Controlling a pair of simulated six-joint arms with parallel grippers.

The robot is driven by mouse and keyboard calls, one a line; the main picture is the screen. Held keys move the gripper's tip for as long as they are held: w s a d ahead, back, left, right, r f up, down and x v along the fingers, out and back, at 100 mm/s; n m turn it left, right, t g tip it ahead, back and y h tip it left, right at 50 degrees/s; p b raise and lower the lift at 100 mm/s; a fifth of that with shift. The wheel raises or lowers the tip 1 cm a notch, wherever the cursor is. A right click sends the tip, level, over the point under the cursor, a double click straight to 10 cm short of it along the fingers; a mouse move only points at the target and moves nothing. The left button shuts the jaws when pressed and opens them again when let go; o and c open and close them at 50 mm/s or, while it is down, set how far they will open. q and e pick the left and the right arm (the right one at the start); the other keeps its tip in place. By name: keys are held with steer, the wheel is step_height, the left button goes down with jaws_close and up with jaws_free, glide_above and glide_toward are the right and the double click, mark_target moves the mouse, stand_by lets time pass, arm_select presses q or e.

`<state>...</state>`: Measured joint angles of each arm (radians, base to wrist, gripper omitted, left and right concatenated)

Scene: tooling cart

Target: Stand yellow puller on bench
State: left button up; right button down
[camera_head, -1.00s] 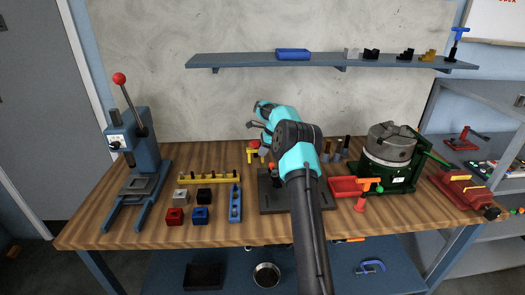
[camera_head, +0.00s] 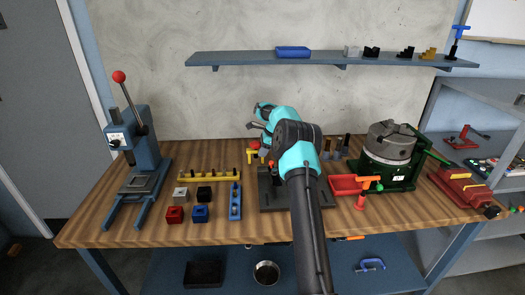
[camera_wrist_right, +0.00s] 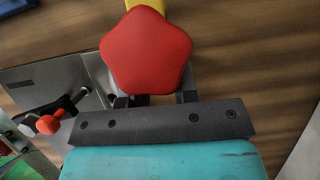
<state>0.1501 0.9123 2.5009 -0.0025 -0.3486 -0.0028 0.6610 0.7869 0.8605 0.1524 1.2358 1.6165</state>
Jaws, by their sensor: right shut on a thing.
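The yellow puller shows in the head view (camera_head: 252,157) as a small yellow piece beneath a red knob, just left of my arm's wrist, over the back middle of the bench (camera_head: 150,226). In the right wrist view its red star-shaped knob (camera_wrist_right: 147,50) fills the upper middle, with a bit of yellow body at the top edge. My right gripper (camera_wrist_right: 155,99) is shut on the puller just behind the knob, which hides much of the grip. I cannot tell whether the puller touches the bench. My left gripper is not in view.
A dark grey plate (camera_head: 271,196) lies under my forearm. To the left are a yellow peg rack (camera_head: 208,177), a blue rack (camera_head: 235,204), several small blocks and a blue press (camera_head: 146,150). To the right are a red tray (camera_head: 345,184) and a chuck on a green base (camera_head: 398,177).

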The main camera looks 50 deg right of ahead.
steer(key=shift+f, duration=0.35)
steer(key=c, duration=0.8)
jaws_free()
steer(key=shift+f, duration=0.1)
steer(key=v, duration=1.7)
steer(key=shift+r, duration=0.25)
